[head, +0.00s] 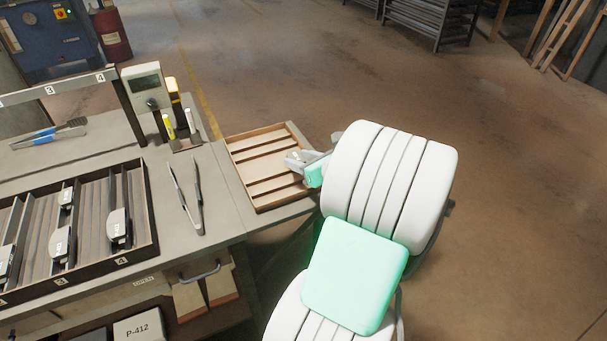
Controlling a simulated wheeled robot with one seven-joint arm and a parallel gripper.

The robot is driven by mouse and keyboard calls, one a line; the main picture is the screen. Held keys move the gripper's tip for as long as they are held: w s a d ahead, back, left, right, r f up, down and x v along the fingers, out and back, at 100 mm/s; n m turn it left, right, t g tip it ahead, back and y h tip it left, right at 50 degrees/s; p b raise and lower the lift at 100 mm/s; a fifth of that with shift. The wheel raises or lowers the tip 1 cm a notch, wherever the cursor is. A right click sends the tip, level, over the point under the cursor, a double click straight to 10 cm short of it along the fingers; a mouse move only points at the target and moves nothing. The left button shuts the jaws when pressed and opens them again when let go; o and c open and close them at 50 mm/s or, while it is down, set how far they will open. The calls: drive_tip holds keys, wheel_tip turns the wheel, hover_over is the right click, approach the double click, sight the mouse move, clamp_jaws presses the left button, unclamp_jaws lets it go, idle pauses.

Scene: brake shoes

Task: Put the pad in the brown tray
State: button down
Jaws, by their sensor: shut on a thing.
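The brown tray (238,152) is a shallow wooden tray with slats across its floor, on the right end of the bench. My gripper (303,161) is at the tray's right edge, partly hidden behind my white and green arm. It is shut on a small pale grey piece, the pad (293,158), at the tray's right side. I cannot tell whether the pad touches the tray. No other piece shows in the brown tray.
A dark divided tray (150,215) with several labelled pieces stands at left. Tongs (185,197) lie between the trays. A display box (145,88) and upright bottles stand behind. Open floor lies right of the bench.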

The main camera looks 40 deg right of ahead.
drive_tip(key=shift+w+d+f, duration=0.15)
drive_tip(key=shift+d+f, duration=0.55)
drive_tip(key=shift+f, duration=0.15)
drive_tip(key=shift+f+b, duration=0.5)
drive_tip(key=shift+f, duration=1)
drive_tip(key=shift+f, duration=0.1)
drive_tip(key=c, duration=0.8)
unclamp_jaws()
drive_tip(key=shift+s+d+r, duration=0.1)
drive_tip(key=shift+s+r, duration=0.1)
drive_tip(key=shift+s, duration=0.05)
drive_tip(key=p+v, duration=0.1)
drive_tip(key=v, duration=1)
drive_tip(key=shift+s+p, duration=0.25)
drive_tip(key=shift+p, duration=0.1)
